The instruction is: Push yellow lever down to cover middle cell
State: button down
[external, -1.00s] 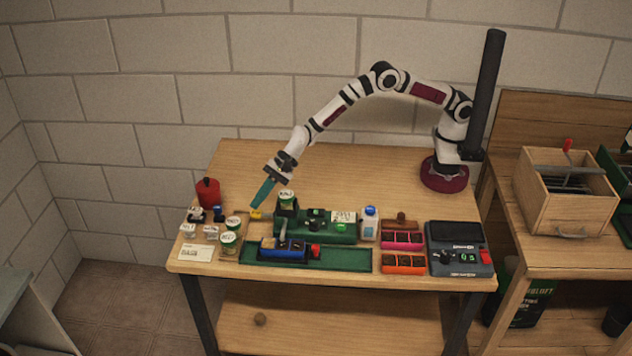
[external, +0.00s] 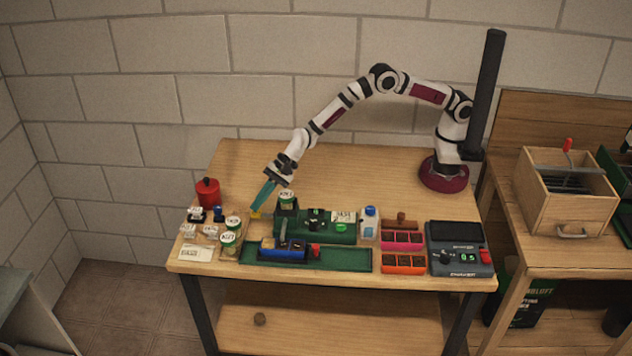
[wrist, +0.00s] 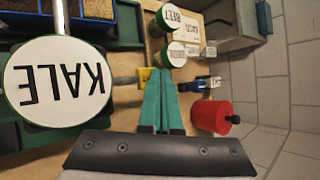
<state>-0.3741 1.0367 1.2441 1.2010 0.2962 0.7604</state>
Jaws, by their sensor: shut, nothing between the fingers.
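The yellow lever end (external: 256,215) is low at the left end of the green machine (external: 330,232). In the wrist view the yellow piece (wrist: 143,75) is right beside my fingertips, at the end of a grey rod. My gripper (external: 252,209) is shut, with its teal fingers slanting down to the lever; contact cannot be told for certain. It also shows in the wrist view (wrist: 160,74) with nothing between the fingers. A blue tray (external: 284,254) with filled cells sits on the green base in front; its middle cell is not clear in the external view.
A red canister (external: 208,193) and several lidded jars (external: 229,240) crowd the table's left end. Pink (external: 403,240) and orange (external: 403,264) trays stand at the right. The table behind the machine is clear.

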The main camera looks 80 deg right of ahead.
aim_at(259, 211)
jog(key=shift+f, duration=1.3)
dwell(0.9)
dwell(0.4)
jog(key=shift+r, duration=1.75)
jog(key=shift+r, duration=2.5)
